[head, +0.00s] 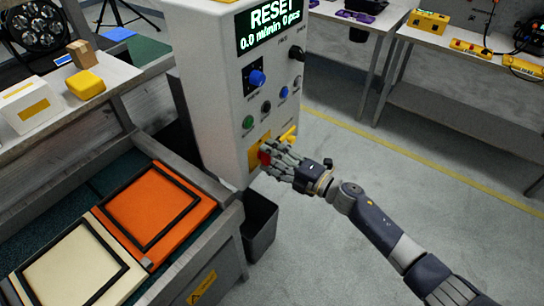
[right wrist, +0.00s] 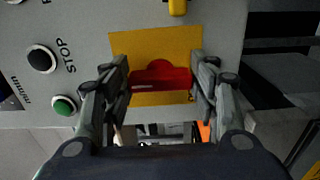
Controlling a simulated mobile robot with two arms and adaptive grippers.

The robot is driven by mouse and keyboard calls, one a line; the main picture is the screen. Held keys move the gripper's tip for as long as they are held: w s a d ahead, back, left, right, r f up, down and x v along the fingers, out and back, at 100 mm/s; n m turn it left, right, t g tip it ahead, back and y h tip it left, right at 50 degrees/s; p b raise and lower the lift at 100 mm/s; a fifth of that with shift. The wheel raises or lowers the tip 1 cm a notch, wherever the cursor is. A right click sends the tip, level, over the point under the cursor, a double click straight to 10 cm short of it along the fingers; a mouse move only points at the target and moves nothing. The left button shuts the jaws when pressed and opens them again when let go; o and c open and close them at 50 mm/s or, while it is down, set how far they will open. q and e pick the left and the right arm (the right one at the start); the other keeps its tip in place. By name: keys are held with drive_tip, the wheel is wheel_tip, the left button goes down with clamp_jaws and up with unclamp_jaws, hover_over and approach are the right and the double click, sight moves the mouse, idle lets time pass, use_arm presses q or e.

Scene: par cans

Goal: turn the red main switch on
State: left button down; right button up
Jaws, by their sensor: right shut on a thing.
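The red main switch (right wrist: 160,76) sits on a yellow plate (right wrist: 180,45) on the grey control cabinet (head: 206,85). In the right wrist view its red handle lies between my two fingers. My right gripper (head: 269,156) is shut on the red switch at the lower front of the cabinet; it also shows in the right wrist view (right wrist: 160,85). In the head view the fingers hide much of the switch, and only a bit of red (head: 264,157) shows. My left gripper is not in view.
A yellow handle (head: 288,134) sticks out just above the switch. Green (head: 248,122), black (head: 266,107) and blue (head: 257,78) controls are higher on the panel. A dark bin (head: 260,225) stands below. An orange panel (head: 155,210) lies at the left. The floor at the right is clear.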

drive_tip(key=o, duration=1.1)
drive_tip(key=shift+c, duration=0.2)
drive_tip(key=v, duration=1.2)
